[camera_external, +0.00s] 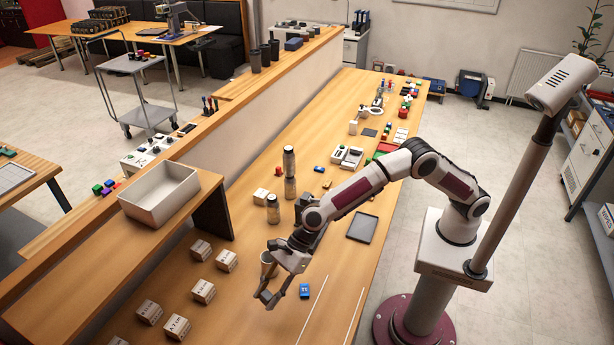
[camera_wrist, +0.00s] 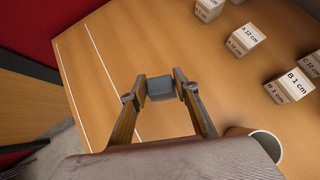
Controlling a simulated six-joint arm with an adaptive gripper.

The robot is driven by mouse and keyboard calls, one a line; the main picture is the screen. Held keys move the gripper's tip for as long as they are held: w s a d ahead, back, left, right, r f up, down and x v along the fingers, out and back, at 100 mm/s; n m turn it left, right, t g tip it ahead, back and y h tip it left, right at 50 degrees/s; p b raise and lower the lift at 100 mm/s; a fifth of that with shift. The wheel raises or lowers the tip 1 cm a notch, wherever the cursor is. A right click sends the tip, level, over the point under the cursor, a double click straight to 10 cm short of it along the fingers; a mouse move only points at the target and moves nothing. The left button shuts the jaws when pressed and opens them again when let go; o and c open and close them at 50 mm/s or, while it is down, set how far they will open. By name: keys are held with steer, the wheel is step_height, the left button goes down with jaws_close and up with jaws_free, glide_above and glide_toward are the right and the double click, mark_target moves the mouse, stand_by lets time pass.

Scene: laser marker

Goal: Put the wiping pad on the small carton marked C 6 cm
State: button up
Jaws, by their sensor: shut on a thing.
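My gripper (camera_external: 266,294) is low over the front part of the wooden table. In the wrist view my gripper (camera_wrist: 157,92) is shut on a small grey-blue block (camera_wrist: 160,88), which looks like the wiping pad. The pad is hard to make out in the external view. Several small cartons stand left of my gripper in the external view, among them a front one (camera_external: 176,327). In the wrist view one carton (camera_wrist: 290,88) reads B 1 cm and another (camera_wrist: 240,40) reads A 12 cm. A carton at the right edge (camera_wrist: 312,66) is partly cut off. I cannot make out which carton is marked C 6 cm.
A tan cup (camera_external: 268,262) stands close beside my gripper; its rim shows in the wrist view (camera_wrist: 262,140). A blue block (camera_external: 305,290) lies to the right. Metal cans (camera_external: 272,210) and a dark tray (camera_external: 362,228) are farther back. A white bin (camera_external: 160,205) sits on a raised shelf.

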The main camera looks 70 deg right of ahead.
steer(key=shift+f, duration=0.15)
steer(key=shift+f, duration=3.05)
steer(key=shift+f, duration=1.85)
steer(key=shift+f, duration=0.1)
steer(key=o, duration=1.2)
steer(key=shift+c, duration=0.2)
steer(key=v, duration=1.2)
